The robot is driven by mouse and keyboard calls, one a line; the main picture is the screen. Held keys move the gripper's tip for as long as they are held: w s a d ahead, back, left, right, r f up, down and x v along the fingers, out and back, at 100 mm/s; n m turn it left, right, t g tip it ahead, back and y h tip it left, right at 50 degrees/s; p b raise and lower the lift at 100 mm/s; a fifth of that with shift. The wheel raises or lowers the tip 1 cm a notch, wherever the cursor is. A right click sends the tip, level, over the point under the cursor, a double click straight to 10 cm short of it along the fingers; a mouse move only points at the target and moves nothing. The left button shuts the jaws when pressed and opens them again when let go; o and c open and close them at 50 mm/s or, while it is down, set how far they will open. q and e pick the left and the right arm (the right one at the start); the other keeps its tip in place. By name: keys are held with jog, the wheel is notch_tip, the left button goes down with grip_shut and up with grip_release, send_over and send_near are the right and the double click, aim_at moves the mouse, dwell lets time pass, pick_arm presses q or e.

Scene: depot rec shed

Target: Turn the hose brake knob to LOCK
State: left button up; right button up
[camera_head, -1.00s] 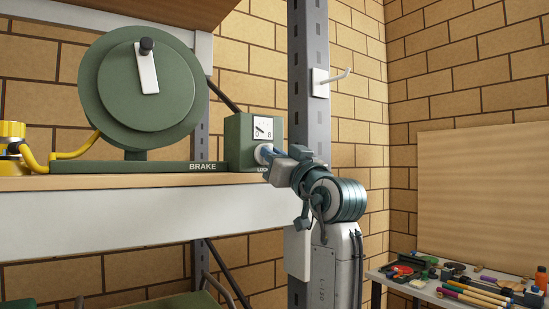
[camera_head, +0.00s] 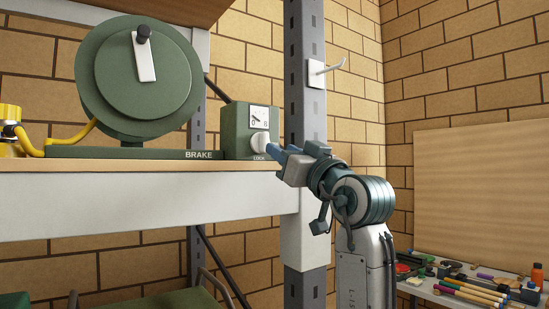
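The hose brake is a green box (camera_head: 235,132) on the shelf, with a small white dial (camera_head: 258,118) on its front. The round white knob (camera_head: 259,141) sits below the dial, above a small LOCK label; I cannot read which way the knob is turned. The word BRAKE is on the green base (camera_head: 130,152) to its left.
A green hose reel (camera_head: 110,70) with a white crank stands on the wooden shelf (camera_head: 110,165), with a yellow hose (camera_head: 75,140) at its left. A grey post (camera_head: 305,80) with a hook stands behind my arm. A table with tools (camera_head: 470,285) is at lower right.

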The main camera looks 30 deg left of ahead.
pick_arm(q)
jog(key=b+v, duration=0.2)
jog(key=v, duration=0.3)
dwell(0.4)
